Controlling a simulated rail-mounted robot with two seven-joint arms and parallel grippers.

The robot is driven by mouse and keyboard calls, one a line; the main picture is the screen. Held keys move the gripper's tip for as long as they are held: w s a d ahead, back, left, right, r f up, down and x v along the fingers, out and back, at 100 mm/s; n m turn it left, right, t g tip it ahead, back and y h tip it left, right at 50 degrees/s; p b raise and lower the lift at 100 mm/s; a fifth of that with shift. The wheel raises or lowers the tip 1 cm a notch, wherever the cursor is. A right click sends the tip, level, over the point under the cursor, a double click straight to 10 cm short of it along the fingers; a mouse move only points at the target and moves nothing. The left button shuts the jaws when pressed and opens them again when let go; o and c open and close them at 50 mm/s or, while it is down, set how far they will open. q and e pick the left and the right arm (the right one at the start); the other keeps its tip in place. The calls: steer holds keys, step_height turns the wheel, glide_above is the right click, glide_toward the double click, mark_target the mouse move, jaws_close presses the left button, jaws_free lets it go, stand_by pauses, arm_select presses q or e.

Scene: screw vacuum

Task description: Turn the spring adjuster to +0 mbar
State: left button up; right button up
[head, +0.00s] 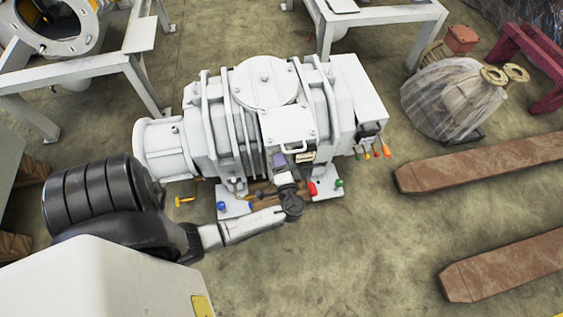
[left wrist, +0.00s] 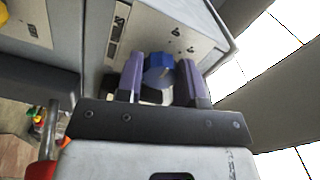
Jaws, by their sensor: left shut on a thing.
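A blue knob (left wrist: 160,64), which I take to be the spring adjuster, sits on a pale panel (left wrist: 185,22) of the vacuum pump in the left wrist view. My left gripper (left wrist: 160,70) has its two purple fingers on either side of the knob and is shut on it. In the head view my left gripper (head: 281,161) reaches to the front of the white vacuum pump (head: 265,85), below its handle; the knob is hidden there. Small dark marks show on the panel, too small to read. My right gripper is not in view.
Red (head: 312,188), green (head: 339,183) and blue (head: 220,206) knobs stand near the pump's base. A yellow-handled valve (head: 184,201) is at its left. Colored handles (head: 377,152) hang at the right. Brown forks (head: 480,173) lie at the right; the floor between is clear.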

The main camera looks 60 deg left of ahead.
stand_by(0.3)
arm_select(q)
steer(key=o, duration=0.9)
steer(key=shift+p+v, duration=2.1)
steer(key=shift+v, duration=4.8)
